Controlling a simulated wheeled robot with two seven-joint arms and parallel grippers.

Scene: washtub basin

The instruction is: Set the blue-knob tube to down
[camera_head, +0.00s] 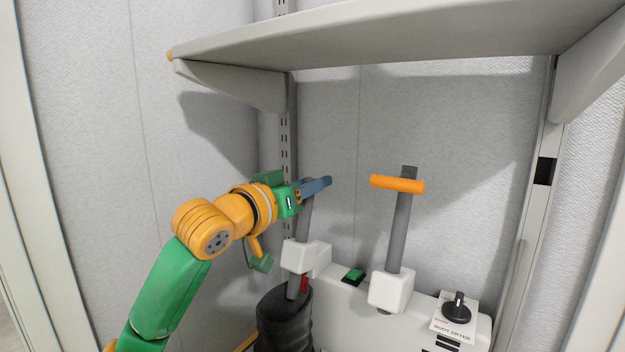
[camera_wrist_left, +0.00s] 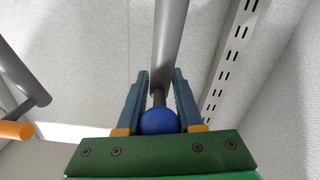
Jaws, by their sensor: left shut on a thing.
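The blue-knob tube (camera_head: 304,228) is a grey tube standing nearly upright in a white socket on the left of the boot dryer (camera_head: 340,300). Its round blue knob (camera_wrist_left: 158,122) sits between the fingers of my left gripper (camera_head: 318,187) in the left wrist view. My left gripper, which also shows in that view (camera_wrist_left: 160,88), is shut on the knob end, with a finger on each side. In the head view the fingers hide the knob. My right gripper is not in view.
A second grey tube (camera_head: 400,230) with an orange crossbar (camera_head: 397,184) stands to the right. A shelf (camera_head: 390,40) hangs above. A green switch (camera_head: 353,275) and a black dial (camera_head: 457,308) are on the dryer. A dark boot (camera_head: 284,320) is below the left tube.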

